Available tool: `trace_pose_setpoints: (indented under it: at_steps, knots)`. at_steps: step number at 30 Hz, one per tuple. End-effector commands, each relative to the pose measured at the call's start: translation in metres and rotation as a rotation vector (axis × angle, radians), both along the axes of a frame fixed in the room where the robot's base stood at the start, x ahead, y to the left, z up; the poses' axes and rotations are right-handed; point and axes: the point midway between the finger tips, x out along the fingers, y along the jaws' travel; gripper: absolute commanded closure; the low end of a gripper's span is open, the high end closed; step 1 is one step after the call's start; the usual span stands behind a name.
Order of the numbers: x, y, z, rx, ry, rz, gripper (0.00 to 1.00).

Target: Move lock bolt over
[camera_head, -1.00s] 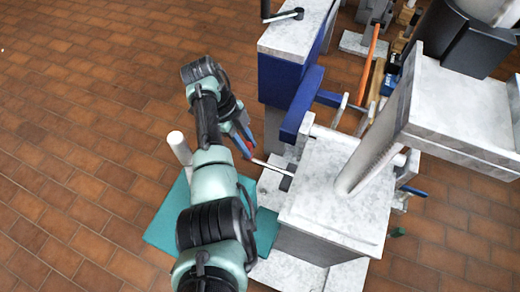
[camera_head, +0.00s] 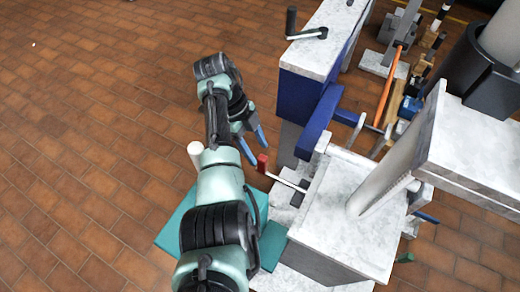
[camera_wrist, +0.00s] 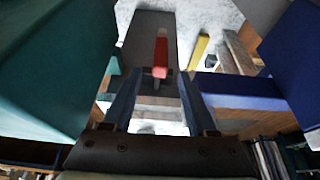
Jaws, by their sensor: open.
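The lock bolt shows as a thin pale rod with a red handle (camera_head: 262,163), sticking out to the left of the grey-white flange block (camera_head: 345,215) in the head view. In the wrist view the red handle (camera_wrist: 160,55) lies ahead, in line with the gap between the fingers. My gripper (camera_head: 249,148), with blue fingers, is open and empty. It is just left of the handle, and a small gap shows between them. The fingers also show in the wrist view (camera_wrist: 158,95). The bolt's inner end is hidden at the block.
A blue clamp-like body with a marble top and black crank (camera_head: 306,34) stands behind. A teal plate (camera_head: 175,228) lies below my arm. A white post (camera_head: 195,150) stands beside my arm. A tilted white column is at right. Tiled floor at left is clear.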

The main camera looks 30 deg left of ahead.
Motion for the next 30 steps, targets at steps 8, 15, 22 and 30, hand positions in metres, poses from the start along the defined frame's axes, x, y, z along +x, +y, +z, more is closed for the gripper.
trace_pose_setpoints:
  at_steps: [8, 15, 22, 30]
  knots:
    - [0.001, 0.025, 0.06, 0.004, -0.003, 0.002, 0.43]
    - [0.0, 0.035, 0.083, 0.003, -0.002, 0.002, 0.43]
    - [0.0, 0.036, 0.085, 0.002, -0.002, 0.002, 0.43]
    - [0.0, 0.036, 0.085, 0.003, -0.002, 0.002, 0.43]
